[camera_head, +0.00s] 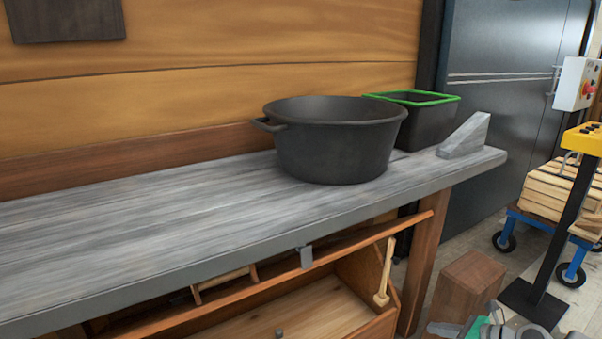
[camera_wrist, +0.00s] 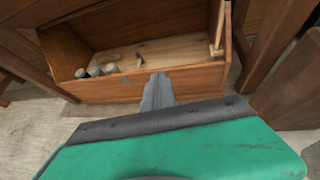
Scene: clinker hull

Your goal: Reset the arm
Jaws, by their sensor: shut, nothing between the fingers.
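My gripper (camera_wrist: 157,88) shows in the wrist view as narrow grey fingers, shut with nothing between them, beyond a green and dark grey body. The fingers point toward the front wall of an open wooden box (camera_wrist: 190,82); I cannot tell whether they touch it. In the head view only part of my arm's end shows, low at the bottom right edge, below the bench top and partly cut off by the frame.
A grey bench (camera_head: 130,222) carries a black pot (camera_head: 335,150), a green-rimmed dark bin (camera_head: 430,125) and a grey wedge (camera_head: 465,137). A wooden block (camera_head: 468,285), a yellow-topped stand (camera_head: 560,230) and a wheeled cart (camera_head: 550,190) stand right. The box holds several small containers (camera_wrist: 95,71).

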